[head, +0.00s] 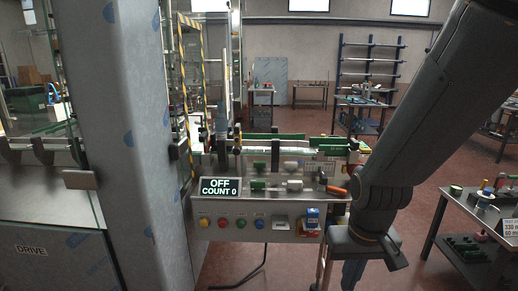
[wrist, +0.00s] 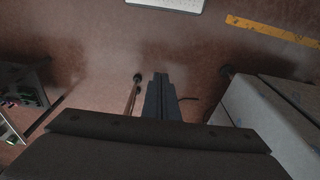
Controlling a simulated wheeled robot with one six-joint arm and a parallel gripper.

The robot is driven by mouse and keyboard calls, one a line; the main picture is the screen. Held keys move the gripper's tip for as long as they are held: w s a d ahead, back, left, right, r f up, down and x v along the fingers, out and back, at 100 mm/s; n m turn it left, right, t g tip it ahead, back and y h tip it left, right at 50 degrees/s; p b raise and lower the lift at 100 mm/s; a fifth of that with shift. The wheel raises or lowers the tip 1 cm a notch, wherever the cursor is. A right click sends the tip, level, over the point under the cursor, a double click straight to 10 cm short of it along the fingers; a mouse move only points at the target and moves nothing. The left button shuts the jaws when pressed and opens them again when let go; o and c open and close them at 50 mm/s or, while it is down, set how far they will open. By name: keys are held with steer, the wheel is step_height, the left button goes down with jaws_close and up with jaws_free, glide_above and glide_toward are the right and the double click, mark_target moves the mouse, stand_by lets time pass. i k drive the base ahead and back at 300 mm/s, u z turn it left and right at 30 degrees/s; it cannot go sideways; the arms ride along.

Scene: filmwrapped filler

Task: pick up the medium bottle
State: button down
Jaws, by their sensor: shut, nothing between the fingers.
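No medium bottle can be made out for certain in either view. My gripper (wrist: 160,78) points down at the red-brown floor in the wrist view, its two dark fingers together and nothing between them. In the head view my gripper (head: 352,273) is at the bottom edge, partly cut off, below the dark arm and in front of the right end of the control panel. Small pale and green items on the machine's ledge are too small to identify.
The control panel (head: 245,222) has several coloured buttons and a display (head: 221,187) reading OFF, COUNT 0. A large grey column stands left. A dark bench (head: 470,215) with small items stands right. The floor (head: 410,250) between the panel and bench is open.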

mark_target(221, 121)
steer(key=k, duration=0.65)
steer(key=u, duration=0.55)
steer(key=i, duration=0.6)
steer(key=u, duration=0.7)
steer(key=i, duration=0.8)
steer(key=z, duration=0.15)
